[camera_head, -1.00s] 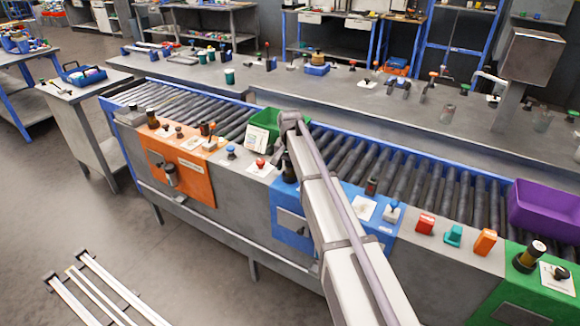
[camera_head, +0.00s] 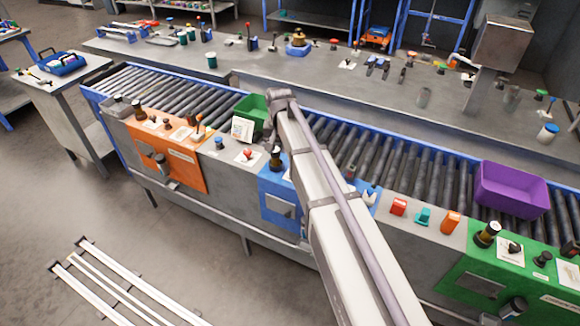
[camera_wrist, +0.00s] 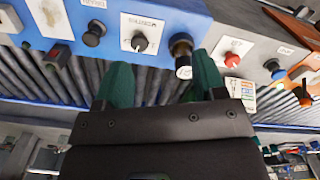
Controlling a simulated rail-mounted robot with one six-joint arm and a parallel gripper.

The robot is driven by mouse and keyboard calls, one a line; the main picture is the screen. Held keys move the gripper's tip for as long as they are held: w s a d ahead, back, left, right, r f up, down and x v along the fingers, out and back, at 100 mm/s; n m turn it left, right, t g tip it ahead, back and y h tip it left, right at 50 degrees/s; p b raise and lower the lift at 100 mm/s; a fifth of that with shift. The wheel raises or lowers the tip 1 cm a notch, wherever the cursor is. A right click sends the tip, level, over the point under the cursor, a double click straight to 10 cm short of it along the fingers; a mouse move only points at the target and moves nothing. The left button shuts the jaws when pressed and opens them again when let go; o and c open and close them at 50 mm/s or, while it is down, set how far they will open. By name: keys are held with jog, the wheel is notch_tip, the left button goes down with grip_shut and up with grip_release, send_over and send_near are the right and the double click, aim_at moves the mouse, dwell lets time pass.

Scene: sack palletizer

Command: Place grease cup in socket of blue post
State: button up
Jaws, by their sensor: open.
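The blue post (camera_head: 283,208) is a blue panel section of the conveyor-side console. A dark cup with an amber band, likely the grease cup (camera_wrist: 181,48), stands on the blue panel (camera_wrist: 60,22) in the wrist view, its pale end facing the camera. A dark upright cup (camera_head: 275,158) also shows on the blue post in the head view, left of my arm. My gripper (camera_wrist: 162,80) is open, with two green fingers and nothing held. The cup lies beyond the fingertips, close to the right one. I cannot make out a socket. My arm covers part of the blue post in the head view.
The blue panel also carries a black rotary knob (camera_wrist: 140,42) and a black button (camera_wrist: 93,34). A red button (camera_wrist: 232,60) is on the grey panel beside it. A green bin (camera_head: 253,111) and a purple bin (camera_head: 512,190) sit on the roller conveyor (camera_head: 405,165).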

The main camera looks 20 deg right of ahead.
jog(key=s+n, duration=0.3)
jog(key=s, duration=2.1)
jog(key=shift+s+n, duration=0.25)
jog(key=shift+n, duration=0.15)
jog(key=shift+r, duration=0.1)
